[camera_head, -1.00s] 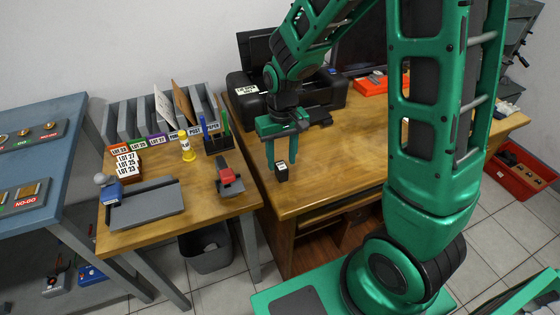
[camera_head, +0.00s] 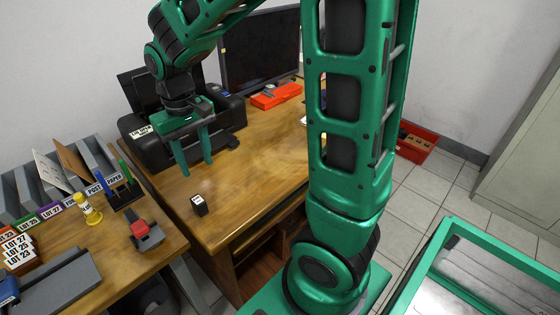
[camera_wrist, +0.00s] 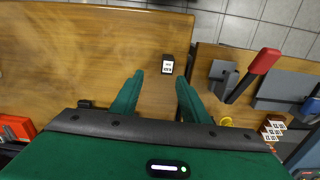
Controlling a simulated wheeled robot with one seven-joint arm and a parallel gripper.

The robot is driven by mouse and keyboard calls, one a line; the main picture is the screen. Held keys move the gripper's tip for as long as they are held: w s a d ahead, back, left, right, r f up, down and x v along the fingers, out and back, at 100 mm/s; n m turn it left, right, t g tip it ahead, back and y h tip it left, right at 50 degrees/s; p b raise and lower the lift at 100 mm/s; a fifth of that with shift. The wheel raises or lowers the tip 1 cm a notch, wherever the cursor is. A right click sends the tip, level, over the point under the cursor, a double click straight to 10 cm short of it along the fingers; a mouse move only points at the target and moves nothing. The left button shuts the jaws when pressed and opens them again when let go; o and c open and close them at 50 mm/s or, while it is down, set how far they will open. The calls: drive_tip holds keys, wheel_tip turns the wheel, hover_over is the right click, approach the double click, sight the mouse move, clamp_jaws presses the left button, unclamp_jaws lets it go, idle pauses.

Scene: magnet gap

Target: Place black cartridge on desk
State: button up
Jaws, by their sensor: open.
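The black cartridge (camera_head: 199,205) stands on the wooden desk (camera_head: 255,170) near its front left corner, with a white label on it. In the wrist view the cartridge (camera_wrist: 167,64) lies just beyond my fingertips, between their lines and touching neither. My gripper (camera_head: 198,168) is open and empty, raised behind the cartridge and in front of the printer. In the wrist view its two green fingers (camera_wrist: 158,80) are spread apart.
A black printer (camera_head: 165,135) and a monitor (camera_head: 260,50) stand at the back of the desk. An orange-red tray (camera_head: 276,96) sits right of the printer. The middle of the desk is clear.

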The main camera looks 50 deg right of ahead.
drive_tip(key=s+d+r+m, duration=0.1)
drive_tip(key=s+d+m, duration=0.2)
drive_tip(key=s+d, duration=0.4)
drive_tip(key=s+d+r+m, duration=0.2)
drive_tip(key=s+d, duration=0.6)
drive_tip(key=s, duration=0.7)
drive_tip(key=shift+s+d+m, duration=0.15)
drive_tip(key=shift+s+m, duration=0.1)
drive_tip(key=shift+m, duration=0.25)
drive_tip(key=shift+w, duration=0.15)
